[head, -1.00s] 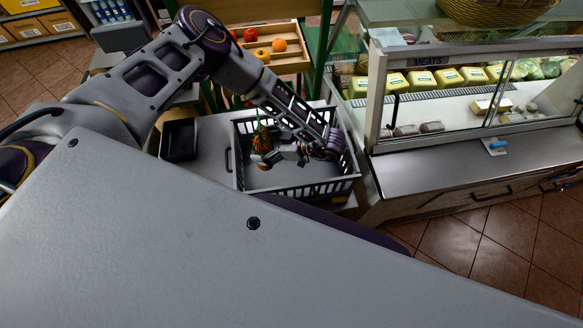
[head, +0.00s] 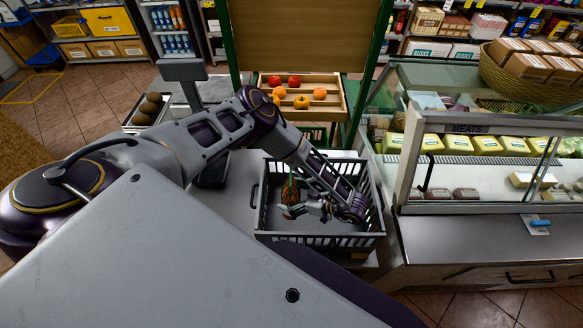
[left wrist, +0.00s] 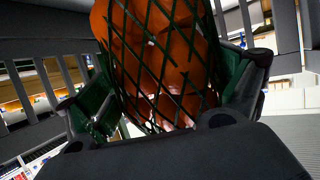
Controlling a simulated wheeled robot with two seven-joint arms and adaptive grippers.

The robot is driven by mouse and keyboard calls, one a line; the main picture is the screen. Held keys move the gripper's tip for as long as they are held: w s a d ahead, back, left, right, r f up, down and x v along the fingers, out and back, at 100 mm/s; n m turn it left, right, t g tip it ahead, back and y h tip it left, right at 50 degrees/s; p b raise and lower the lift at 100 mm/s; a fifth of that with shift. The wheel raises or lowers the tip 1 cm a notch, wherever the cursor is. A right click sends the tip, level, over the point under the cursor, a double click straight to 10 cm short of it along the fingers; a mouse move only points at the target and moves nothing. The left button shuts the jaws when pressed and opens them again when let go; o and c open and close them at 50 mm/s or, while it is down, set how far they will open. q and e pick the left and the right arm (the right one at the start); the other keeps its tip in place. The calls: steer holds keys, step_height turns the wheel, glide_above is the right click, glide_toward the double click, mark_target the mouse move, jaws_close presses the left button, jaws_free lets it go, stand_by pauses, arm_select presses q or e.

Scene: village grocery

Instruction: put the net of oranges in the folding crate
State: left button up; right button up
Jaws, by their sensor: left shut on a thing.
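The net of oranges (head: 290,194) is a small orange bundle in green netting. In the left wrist view the net (left wrist: 160,60) fills the middle, upright between the fingers. My left gripper (head: 300,207) is shut on it, inside the walls of the grey folding crate (head: 320,241). Slatted crate walls also show in the left wrist view (left wrist: 30,95). Whether the net touches the crate floor I cannot tell. My right gripper is not in view.
The crate stands on a grey counter (head: 233,190). A wooden tray of fruit (head: 335,110) is behind it. A glass meat case (head: 480,170) stands close on the right. A dark scale (head: 212,172) is left of the crate.

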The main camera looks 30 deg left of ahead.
arm_select(q)
steer(key=shift+f, duration=0.15)
stand_by(0.3)
steer(key=shift+f, duration=1.95)
steer(key=shift+f, duration=0.1)
steer(key=o, duration=1.2)
steer(key=shift+f, duration=0.1)
steer(key=shift+o, duration=0.2)
steer(key=shift+d+r, duration=0.1)
steer(key=shift+r, duration=0.1)
steer(key=v, duration=0.7)
steer(key=shift+b, duration=0.4)
steer(key=shift+d, duration=0.15)
